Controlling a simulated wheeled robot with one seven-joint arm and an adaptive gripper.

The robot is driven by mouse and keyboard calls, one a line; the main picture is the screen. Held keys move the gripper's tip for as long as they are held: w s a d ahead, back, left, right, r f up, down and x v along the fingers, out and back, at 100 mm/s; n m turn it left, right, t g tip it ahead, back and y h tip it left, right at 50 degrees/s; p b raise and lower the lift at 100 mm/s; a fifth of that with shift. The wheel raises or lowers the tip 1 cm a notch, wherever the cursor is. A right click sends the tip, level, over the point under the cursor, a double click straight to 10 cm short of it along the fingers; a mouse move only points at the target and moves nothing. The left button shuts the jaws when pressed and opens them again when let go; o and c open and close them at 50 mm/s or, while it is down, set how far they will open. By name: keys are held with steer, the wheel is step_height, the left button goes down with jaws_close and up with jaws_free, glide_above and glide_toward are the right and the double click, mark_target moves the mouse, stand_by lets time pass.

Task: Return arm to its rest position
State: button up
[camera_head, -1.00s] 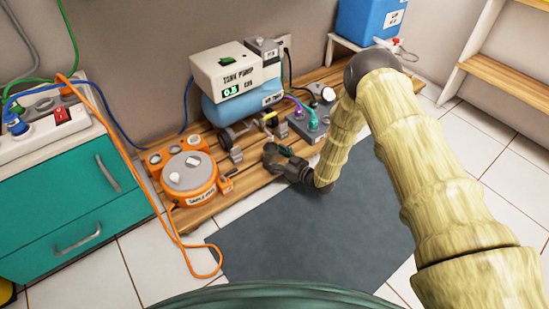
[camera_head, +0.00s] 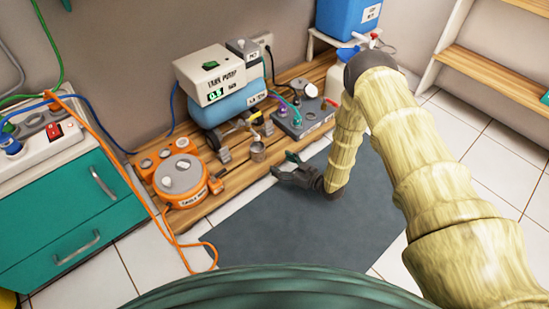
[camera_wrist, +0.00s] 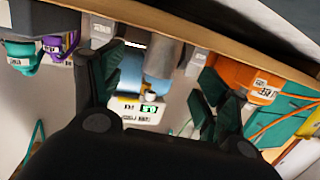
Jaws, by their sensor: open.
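My gripper (camera_head: 287,168) is at the end of my sleeved arm, over the dark floor mat (camera_head: 290,225) and in front of the wooden platform. Its two fingers are spread and point left, with nothing between them. In the wrist view my gripper (camera_wrist: 155,100) is open, its green-padded fingers well apart, and the tank pump display shows beyond them. It looks clear of the equipment.
The tank pump (camera_head: 217,75) sits on the wooden platform (camera_head: 235,178). An orange machine (camera_head: 180,178) is at its left, a grey box with coloured connectors (camera_head: 302,118) at its right. A teal cabinet (camera_head: 60,220) with a power strip stands left. An orange cable (camera_head: 135,190) hangs there. Shelves (camera_head: 490,85) stand right.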

steer(key=shift+s+d, duration=0.35)
steer(key=shift+d, duration=0.05)
stand_by(0.4)
